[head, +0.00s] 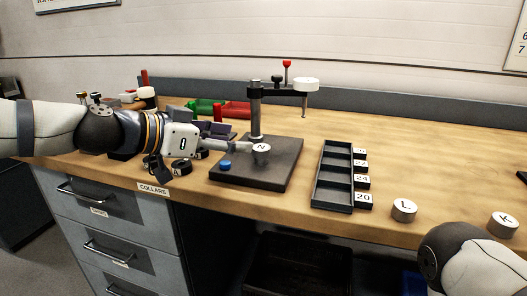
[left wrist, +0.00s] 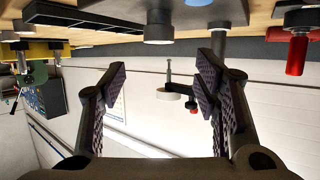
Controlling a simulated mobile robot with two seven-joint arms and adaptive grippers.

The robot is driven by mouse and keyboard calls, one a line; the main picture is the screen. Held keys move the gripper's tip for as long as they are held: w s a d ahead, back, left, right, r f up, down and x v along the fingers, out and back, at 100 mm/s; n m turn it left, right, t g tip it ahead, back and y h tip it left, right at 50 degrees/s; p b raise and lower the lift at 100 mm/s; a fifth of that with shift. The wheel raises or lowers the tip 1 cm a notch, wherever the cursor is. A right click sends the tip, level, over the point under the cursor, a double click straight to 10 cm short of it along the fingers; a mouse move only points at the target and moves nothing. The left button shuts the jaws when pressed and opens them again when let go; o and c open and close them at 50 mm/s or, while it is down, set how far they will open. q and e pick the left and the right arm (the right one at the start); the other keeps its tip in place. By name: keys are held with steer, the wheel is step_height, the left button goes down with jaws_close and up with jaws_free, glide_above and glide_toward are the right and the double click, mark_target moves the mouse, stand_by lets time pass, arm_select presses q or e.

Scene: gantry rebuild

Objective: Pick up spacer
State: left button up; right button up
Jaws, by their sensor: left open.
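A short grey cylinder with a white top marked N (head: 261,149), which looks like a spacer, sits on the dark base plate (head: 283,170) of a post stand. Similar cylinders marked L (head: 404,210) and K (head: 502,224) stand on the bench at the right. My left gripper (head: 232,139) reaches in from the left, its fingers just left of the N cylinder. In the left wrist view the jaws (left wrist: 160,88) are wide apart with nothing between the pads. A grey cylinder (left wrist: 158,28) shows beyond them at the top. My right gripper is out of view.
The stand's post (head: 255,110) rises behind the N cylinder. A blue knob (head: 225,165) lies on the plate. A black compartment tray (head: 333,178) with number cards is to the right.

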mark_target(260, 148)
arm_select(q)
steer(key=x, duration=0.3)
steer(key=f+x, duration=0.1)
steer(key=x, duration=0.3)
jaws_close()
